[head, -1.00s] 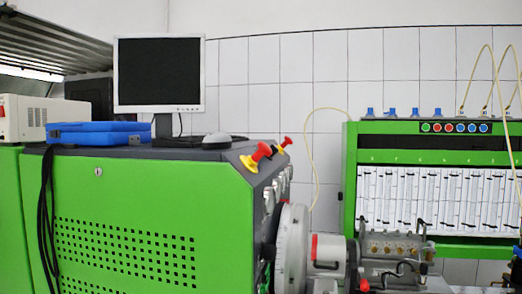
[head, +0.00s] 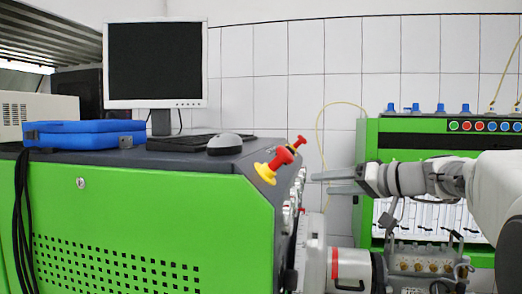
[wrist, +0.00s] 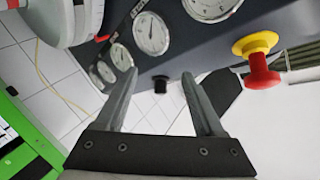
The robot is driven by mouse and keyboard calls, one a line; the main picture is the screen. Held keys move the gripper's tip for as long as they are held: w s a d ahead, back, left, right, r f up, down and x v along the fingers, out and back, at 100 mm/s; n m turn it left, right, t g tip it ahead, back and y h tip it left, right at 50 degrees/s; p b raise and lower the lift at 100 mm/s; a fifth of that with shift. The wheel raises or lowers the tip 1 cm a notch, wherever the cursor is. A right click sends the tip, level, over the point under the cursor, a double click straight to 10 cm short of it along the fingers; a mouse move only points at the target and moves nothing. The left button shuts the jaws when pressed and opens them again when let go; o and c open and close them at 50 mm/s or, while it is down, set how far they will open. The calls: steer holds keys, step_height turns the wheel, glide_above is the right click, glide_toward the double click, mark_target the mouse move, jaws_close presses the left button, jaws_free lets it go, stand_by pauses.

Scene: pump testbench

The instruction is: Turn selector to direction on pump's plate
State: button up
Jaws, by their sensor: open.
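A small black knob (wrist: 160,84), which looks like the selector, stands out from the dark panel in the wrist view, beside the gauges. The direction it points is too small to read. My gripper (wrist: 160,73) is open and empty; in the wrist view its two fingers frame the knob, apart from it. In the head view my gripper (head: 322,183) points left at the bench's instrument side, where I cannot make out the knob. The pump (head: 425,263) with brass fittings sits below my arm. I cannot make out any direction marking on its plate.
Round gauges (wrist: 151,33) line the panel. A white drive wheel (wrist: 78,17) is at upper left. A green cabinet (head: 366,150) stands behind my arm.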

mark_target(294, 152)
steer(key=w+d+r+n+t+y, duration=0.1)
steer(key=w+d+r+t, duration=0.15)
steer(key=d+r, duration=0.2)
steer(key=p+x, duration=0.2)
steer(key=x, duration=0.4)
steer(key=p+x, duration=0.2)
steer(key=x, duration=0.3)
steer(key=r+p+x, duration=0.1)
steer(key=p+x, duration=0.1)
steer(key=x, duration=0.4)
steer(key=shift+w+a, duration=0.1)
steer(key=shift+a, duration=0.3)
jaws_close()
